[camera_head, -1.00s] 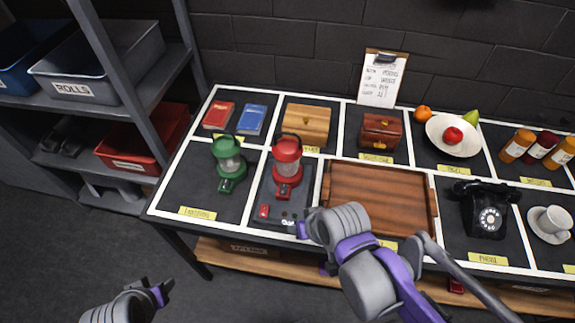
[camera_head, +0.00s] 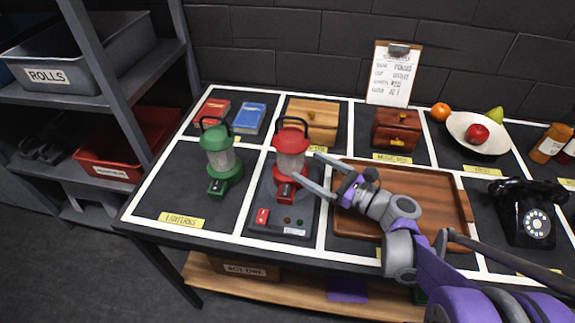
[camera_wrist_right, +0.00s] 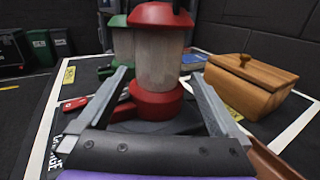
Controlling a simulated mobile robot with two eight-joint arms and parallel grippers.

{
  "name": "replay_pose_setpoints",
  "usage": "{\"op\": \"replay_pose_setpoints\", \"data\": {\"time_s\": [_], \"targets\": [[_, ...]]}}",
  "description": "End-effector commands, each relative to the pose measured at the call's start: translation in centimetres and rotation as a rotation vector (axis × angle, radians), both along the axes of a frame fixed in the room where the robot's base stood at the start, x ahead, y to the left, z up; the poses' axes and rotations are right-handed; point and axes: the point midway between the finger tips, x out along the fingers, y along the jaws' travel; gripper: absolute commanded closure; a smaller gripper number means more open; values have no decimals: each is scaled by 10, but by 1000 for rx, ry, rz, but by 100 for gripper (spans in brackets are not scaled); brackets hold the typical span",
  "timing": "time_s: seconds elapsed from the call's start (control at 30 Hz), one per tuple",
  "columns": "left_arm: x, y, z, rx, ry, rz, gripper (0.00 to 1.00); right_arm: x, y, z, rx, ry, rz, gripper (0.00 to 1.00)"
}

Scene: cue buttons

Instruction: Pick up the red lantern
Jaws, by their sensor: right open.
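The red lantern (camera_head: 291,160) stands upright on a dark base with a red button (camera_head: 262,216) in a white-lined cell of the table. My right gripper (camera_head: 311,175) is open, with its fingers reaching toward the lantern from the right. In the right wrist view the red lantern (camera_wrist_right: 157,65) stands between and just beyond the two open fingers (camera_wrist_right: 160,95); I cannot tell whether they touch it. A green lantern (camera_head: 221,160) stands to its left, and it shows partly hidden behind the red one in the wrist view (camera_wrist_right: 121,42). My left gripper is not in view.
A wooden tray (camera_head: 440,185) lies under and beside my right arm. A wooden box (camera_head: 312,119), a dark red chest (camera_head: 396,130) and two books (camera_head: 250,118) stand behind. A clipboard (camera_head: 391,75) leans at the wall. A black telephone (camera_head: 527,212) is at right.

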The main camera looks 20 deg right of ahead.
Motion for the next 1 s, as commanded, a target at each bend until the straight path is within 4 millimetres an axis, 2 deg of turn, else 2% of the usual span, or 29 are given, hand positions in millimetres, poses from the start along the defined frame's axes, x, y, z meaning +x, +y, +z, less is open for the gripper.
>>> {"op": "replay_pose_setpoints", "data": {"time_s": [0.2, 0.43, 0.7, 1.0], "targets": [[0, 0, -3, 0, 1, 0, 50, 30, 19, 0, -2, 1, 5, 0], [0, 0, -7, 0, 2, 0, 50, 46, 28, -3, -4, 0, 4, 0], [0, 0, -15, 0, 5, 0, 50, 79, 47, -8, -4, 1, 4, 0], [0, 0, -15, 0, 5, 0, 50, 84, 49, -7, -6, 0, 1, 0]]}}
